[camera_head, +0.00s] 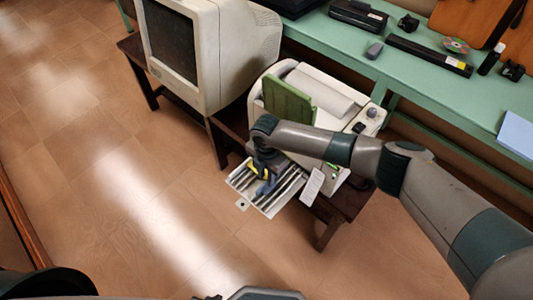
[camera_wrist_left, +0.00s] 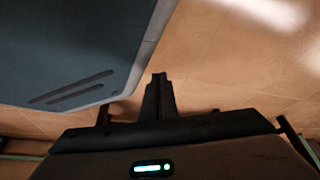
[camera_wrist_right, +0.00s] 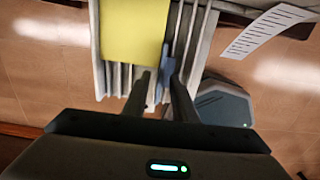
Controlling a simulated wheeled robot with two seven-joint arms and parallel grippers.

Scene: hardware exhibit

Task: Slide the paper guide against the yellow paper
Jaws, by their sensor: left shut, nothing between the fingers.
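The yellow paper (camera_wrist_right: 132,30) lies on the printer's ribbed tray in the right wrist view; in the head view only small bits of it show past my arm. The blue paper guide (camera_wrist_right: 163,70) stands by the paper's right edge; I cannot tell whether they touch. My right gripper (camera_wrist_right: 160,80) is open, with one finger on each side of the guide. A gap shows on the guide's left; contact on its right is unclear. My left gripper (camera_wrist_left: 158,78) is shut and empty, away from the tray beside a large grey casing.
The printer (camera_head: 315,95) stands on a low dark wooden table, with a green panel (camera_head: 287,101) raised on it. A bulky monitor (camera_head: 205,50) stands to its left. A printed label (camera_head: 312,187) hangs right of the tray (camera_head: 272,209). A green bench (camera_head: 430,75) runs behind. The floor in front is clear.

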